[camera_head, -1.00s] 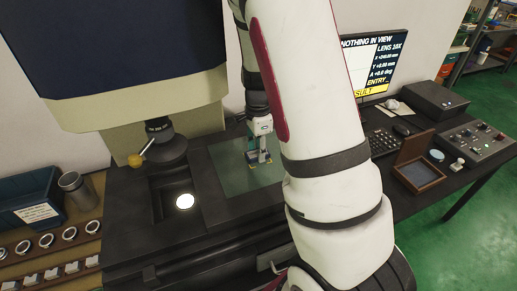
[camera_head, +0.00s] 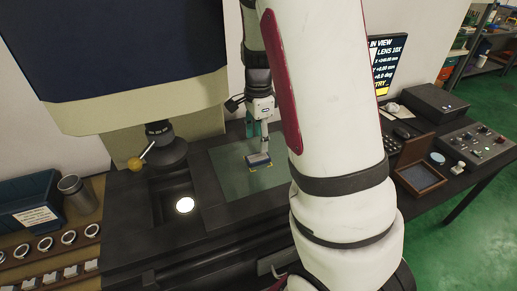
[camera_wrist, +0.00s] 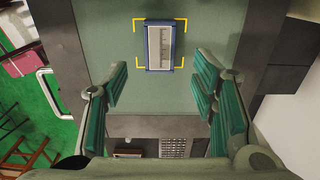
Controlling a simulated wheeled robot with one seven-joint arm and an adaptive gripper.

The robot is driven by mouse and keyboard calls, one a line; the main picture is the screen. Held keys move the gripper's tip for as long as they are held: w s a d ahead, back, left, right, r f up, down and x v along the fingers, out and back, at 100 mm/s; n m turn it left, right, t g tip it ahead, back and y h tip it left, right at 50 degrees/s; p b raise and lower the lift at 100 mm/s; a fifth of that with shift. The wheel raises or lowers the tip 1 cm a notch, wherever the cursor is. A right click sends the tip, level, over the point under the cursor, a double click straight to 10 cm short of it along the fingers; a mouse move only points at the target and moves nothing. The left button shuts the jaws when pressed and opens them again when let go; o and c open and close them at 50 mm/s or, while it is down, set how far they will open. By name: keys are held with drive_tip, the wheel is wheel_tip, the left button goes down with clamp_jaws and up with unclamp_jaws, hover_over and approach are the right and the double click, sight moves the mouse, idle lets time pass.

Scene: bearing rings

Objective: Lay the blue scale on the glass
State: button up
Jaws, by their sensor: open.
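The blue scale (camera_wrist: 160,46), a small blue-framed block with a pale graduated face up, lies flat on the green glass (camera_wrist: 100,20). It is between yellow corner marks, its lower end in the wrist view near the lower marks. In the head view, the scale (camera_head: 258,161) rests on the glass (camera_head: 232,180) just below my gripper (camera_head: 258,142). My gripper (camera_wrist: 161,88) is open and empty, its green-padded fingers well apart. In the wrist view the scale shows beyond the fingertips, touching neither.
A lit round window (camera_head: 184,204) sits in the dark stage left of the glass, under the lens (camera_head: 160,140). A wooden tray (camera_head: 419,177) and control box (camera_head: 470,143) stand at the right. Rings (camera_head: 45,243) and a blue bin (camera_head: 30,207) are at the left.

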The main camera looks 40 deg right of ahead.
sight(259, 157)
wheel_tip(259, 157, up, 6)
drive_tip(key=shift+f, duration=0.1)
idle(0.7)
